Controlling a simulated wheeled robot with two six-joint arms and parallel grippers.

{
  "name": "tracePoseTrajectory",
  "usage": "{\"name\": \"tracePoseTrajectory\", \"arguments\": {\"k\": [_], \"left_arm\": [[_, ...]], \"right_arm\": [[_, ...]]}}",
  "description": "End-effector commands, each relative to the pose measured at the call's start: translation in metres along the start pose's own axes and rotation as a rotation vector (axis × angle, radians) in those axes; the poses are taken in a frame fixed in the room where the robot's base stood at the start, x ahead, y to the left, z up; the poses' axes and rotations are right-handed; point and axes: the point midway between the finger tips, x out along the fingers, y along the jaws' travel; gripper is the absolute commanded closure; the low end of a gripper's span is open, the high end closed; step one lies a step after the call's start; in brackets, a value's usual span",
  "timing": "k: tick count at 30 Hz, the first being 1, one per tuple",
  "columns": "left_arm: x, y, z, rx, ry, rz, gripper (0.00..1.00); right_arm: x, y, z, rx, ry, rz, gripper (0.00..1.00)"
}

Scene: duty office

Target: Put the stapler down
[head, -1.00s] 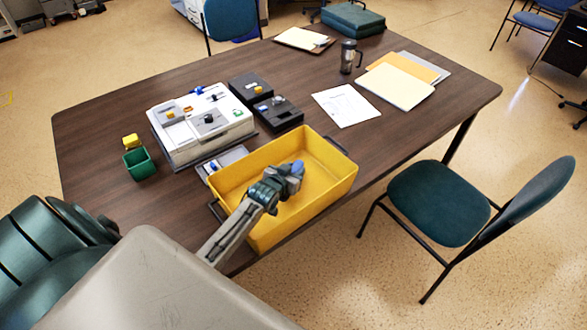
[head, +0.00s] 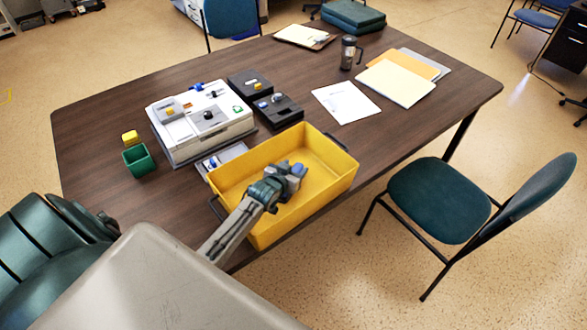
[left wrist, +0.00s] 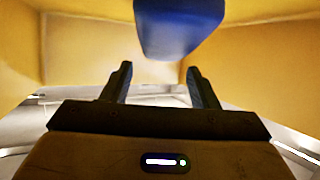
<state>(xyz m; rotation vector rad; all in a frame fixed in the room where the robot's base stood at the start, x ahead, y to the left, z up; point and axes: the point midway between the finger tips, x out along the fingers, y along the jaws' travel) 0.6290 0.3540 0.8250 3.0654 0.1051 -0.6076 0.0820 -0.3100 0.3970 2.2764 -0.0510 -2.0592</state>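The blue stapler (head: 299,169) shows only as a small blue piece at the tip of my left gripper (head: 291,174), inside the yellow bin (head: 328,185). In the left wrist view the stapler (left wrist: 180,28) is a rounded blue shape at the top, just beyond the fingertips, and its upper part is cut off. My left gripper (left wrist: 158,78) has its two dark fingers apart with a clear gap between them. I cannot tell whether the stapler rests on the bin floor. My right gripper is not in view.
A white device (head: 203,122) and black boxes (head: 277,109) stand behind the bin. A green cup (head: 138,161) and yellow block (head: 130,138) are at left. Paper (head: 345,103), folders (head: 395,83) and a mug (head: 347,54) lie farther back. A chair (head: 437,203) stands at right.

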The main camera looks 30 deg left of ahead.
Motion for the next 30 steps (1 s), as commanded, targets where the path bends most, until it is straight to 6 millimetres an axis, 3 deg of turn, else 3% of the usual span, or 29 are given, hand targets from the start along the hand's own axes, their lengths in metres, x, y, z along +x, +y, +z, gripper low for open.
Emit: {"name": "tracePoseTrajectory", "arguments": {"k": [8,10,21,30], "left_arm": [[-0.007,0.0,-0.015,0.001,0.001,0.0,0.46],[-0.017,0.0,-0.008,0.003,-0.001,0.0,0.46],[-0.071,0.0,-0.01,0.002,0.0,0.0,0.46],[-0.08,0.0,-0.011,0.001,0.0,0.0,0.46]], "right_arm": [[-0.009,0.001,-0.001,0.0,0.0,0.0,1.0],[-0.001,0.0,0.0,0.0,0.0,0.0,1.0],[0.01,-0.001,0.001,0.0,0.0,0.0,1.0],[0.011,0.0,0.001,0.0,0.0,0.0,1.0]]}}
